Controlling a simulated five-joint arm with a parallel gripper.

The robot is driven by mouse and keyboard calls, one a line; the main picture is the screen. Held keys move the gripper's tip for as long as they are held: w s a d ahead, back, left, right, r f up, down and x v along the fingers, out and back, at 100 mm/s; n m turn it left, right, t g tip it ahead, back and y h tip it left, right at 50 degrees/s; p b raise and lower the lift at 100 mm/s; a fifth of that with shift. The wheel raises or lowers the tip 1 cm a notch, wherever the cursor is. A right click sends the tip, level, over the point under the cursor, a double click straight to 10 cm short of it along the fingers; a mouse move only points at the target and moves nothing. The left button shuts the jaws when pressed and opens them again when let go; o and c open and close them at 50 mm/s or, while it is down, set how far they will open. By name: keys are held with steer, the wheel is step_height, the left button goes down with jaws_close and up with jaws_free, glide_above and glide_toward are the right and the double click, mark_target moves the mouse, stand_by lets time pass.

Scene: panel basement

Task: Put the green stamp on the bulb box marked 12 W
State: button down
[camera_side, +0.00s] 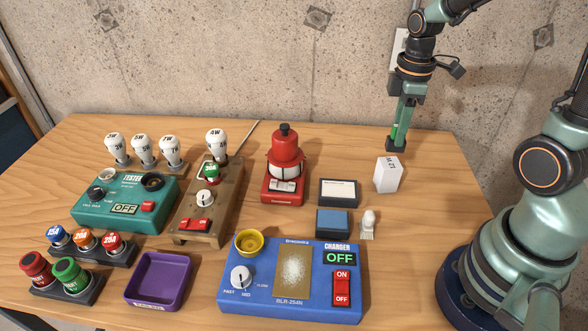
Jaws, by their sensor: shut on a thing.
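The white bulb box (387,176) stands on the right part of the table, and its marking reads upside down in this view, as 12 W turned over. My gripper (399,126) points down and is shut on the green stamp (394,134). Only a strip of bright green shows between the fingers, with a dark block at the bottom end. The stamp appears just above and behind the box in the picture, with a small gap between them. I cannot tell its exact height over the table. The fingers hide most of the stamp.
Bare wood lies right of the box.

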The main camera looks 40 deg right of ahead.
steer(key=shift+f, duration=1.75)
steer(key=shift+f, duration=0.15)
steer(key=c, duration=0.6)
jaws_free()
step_height(320, 180, up, 12)
steer(key=shift+r, duration=0.1)
steer(key=shift+a+r, duration=0.2)
steer(key=shift+s+a+r+m+t, duration=0.25)
steer(key=shift+a+r+m+t, duration=0.2)
steer(key=shift+a+m+t, duration=0.75)
steer(key=shift+s+a+r+m+t, duration=0.35)
steer(key=shift+a+m+t, duration=0.3)
steer(key=shift+a+m, duration=1.05)
steer(key=shift+s+a+r+m+t, duration=0.2)
steer(key=shift+a+r+m+t, duration=0.3)
steer(key=shift+a+m+t, duration=0.7)
